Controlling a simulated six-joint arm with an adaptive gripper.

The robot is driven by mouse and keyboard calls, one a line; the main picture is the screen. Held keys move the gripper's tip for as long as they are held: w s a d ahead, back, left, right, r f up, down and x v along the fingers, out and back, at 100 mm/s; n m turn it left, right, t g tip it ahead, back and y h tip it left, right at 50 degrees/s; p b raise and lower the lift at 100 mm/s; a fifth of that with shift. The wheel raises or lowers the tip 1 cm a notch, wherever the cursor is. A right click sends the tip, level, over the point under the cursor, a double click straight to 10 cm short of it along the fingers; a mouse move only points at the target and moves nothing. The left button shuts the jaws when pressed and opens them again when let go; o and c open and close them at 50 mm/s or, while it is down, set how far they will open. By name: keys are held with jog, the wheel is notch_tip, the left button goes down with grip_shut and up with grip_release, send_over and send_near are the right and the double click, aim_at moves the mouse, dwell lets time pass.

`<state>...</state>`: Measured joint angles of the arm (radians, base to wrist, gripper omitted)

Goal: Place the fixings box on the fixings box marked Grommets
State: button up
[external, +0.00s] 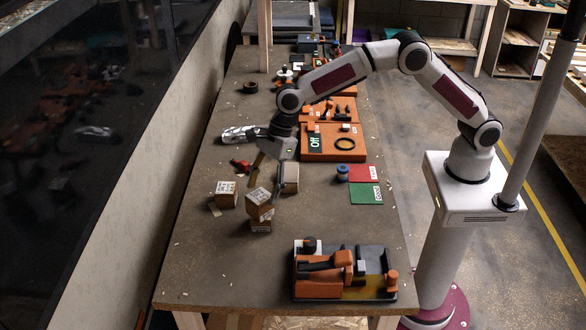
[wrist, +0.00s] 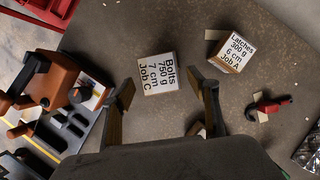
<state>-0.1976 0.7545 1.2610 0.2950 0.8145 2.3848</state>
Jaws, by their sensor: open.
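A fixings box labelled Bolts, 750 g, 7 cm, Job C (wrist: 158,74) shows between and beyond my fingers in the wrist view. In the external view this Bolts box (external: 259,203) appears to sit, turned, on a lower box (external: 261,224). The lower box's lettering is too small to read. A Latches box (wrist: 231,50) is right of it in the wrist view, and left of it in the external view (external: 226,194). My gripper (external: 266,176) is open and empty, behind the stack; its fingers also show in the wrist view (wrist: 164,84). No readable Grommets label shows.
A pale box (external: 290,178) stands right of my gripper. A red tool (external: 240,165) lies behind the Latches box. Red and green mats (external: 366,192) are to the right. A tray of parts (external: 345,272) is at the front right. The front left of the bench is clear.

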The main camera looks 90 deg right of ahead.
jog(key=v, duration=0.7)
jog(key=shift+r, duration=0.2)
jog(key=shift+s, duration=0.1)
dwell(0.3)
jog(key=shift+d, duration=0.1)
jog(key=s+d+r+n+h, duration=0.1)
jog(key=s+d+r+n, duration=0.3)
jog(key=s, duration=0.3)
jog(key=s+d+r+n+t, duration=0.1)
jog(key=s+d+r+n, duration=0.2)
jog(key=s+r+n, duration=0.3)
jog(key=s+d+r+n+h, duration=0.1)
jog(key=s+d+r+n, duration=0.25)
jog(key=s, duration=0.45)
jog(key=s+d+f+n, duration=0.2)
jog(key=s+n, duration=0.4)
jog(key=s, duration=0.5)
jog(key=s+d+f+n+t+h, duration=0.1)
jog(key=s+d+f+n, duration=0.2)
jog(key=s+n, duration=0.4)
jog(key=s+d, duration=0.1)
jog(key=s, duration=0.3)
jog(key=shift+s+d, duration=0.2)
jog(key=shift+d, duration=0.15)
